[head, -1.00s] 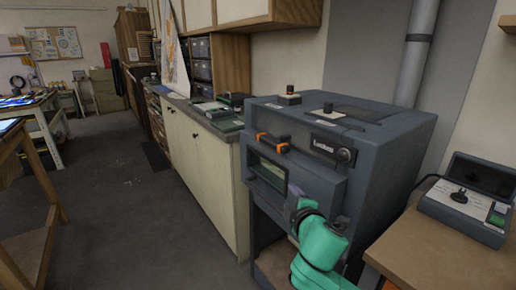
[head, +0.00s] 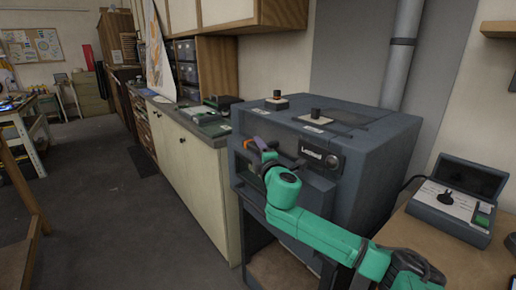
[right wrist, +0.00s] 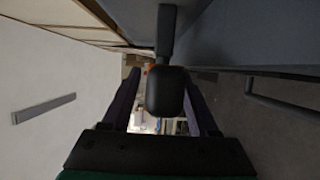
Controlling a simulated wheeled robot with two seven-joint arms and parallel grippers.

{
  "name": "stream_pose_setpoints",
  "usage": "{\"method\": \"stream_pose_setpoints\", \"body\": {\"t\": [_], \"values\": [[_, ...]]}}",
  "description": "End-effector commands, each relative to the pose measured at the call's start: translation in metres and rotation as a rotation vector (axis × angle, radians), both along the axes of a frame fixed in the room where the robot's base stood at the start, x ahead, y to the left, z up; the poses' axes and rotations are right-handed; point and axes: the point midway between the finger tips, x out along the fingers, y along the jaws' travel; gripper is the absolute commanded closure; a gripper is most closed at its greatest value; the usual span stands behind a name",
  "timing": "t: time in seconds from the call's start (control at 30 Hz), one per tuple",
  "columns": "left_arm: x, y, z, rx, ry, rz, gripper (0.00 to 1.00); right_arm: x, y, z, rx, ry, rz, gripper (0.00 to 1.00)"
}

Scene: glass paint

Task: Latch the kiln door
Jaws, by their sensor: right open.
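The dark grey kiln (head: 385,150) stands at the right in the head view, its front door looking closed. An orange-and-dark latch handle (head: 247,145) sits high on the front; my right gripper hides most of it. My green right arm crosses the front of the kiln and hides the door window. My right gripper (head: 262,148) is at the latch handle. In the right wrist view its two purple fingers (right wrist: 160,98) are open, with a black rounded handle end (right wrist: 165,92) between them. I cannot tell whether they touch it. My left gripper is out of view.
A wooden table with a control box (head: 455,200) stands at the right. A cream cabinet with a dark worktop (head: 190,160) runs along the wall left of the kiln. The grey floor (head: 110,220) is open at the left.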

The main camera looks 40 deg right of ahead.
Motion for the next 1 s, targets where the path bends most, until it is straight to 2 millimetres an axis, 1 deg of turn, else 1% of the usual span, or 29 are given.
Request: {"method": "stream_pose_setpoints", "body": {"t": [0.27,0.3,0.37,0.4,0.43,1.0], "values": [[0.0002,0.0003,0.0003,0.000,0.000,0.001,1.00,0.0025,-0.0006,-0.0008,0.000,0.001,0.001,0.40],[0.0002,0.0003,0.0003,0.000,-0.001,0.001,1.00,0.0024,-0.0005,-0.0008,0.000,0.001,0.001,0.55],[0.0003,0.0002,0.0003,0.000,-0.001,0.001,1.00,0.0024,-0.0005,-0.0008,0.000,0.001,0.001,0.78],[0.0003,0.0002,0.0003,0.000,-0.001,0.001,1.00,0.0023,-0.0005,-0.0008,0.000,0.001,0.001,0.94],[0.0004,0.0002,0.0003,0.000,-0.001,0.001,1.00,0.0023,-0.0005,-0.0008,0.000,0.001,0.001,1.00],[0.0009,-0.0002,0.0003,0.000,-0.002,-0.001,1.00,0.0022,-0.0002,-0.0018,0.001,0.003,0.001,1.00]]}}
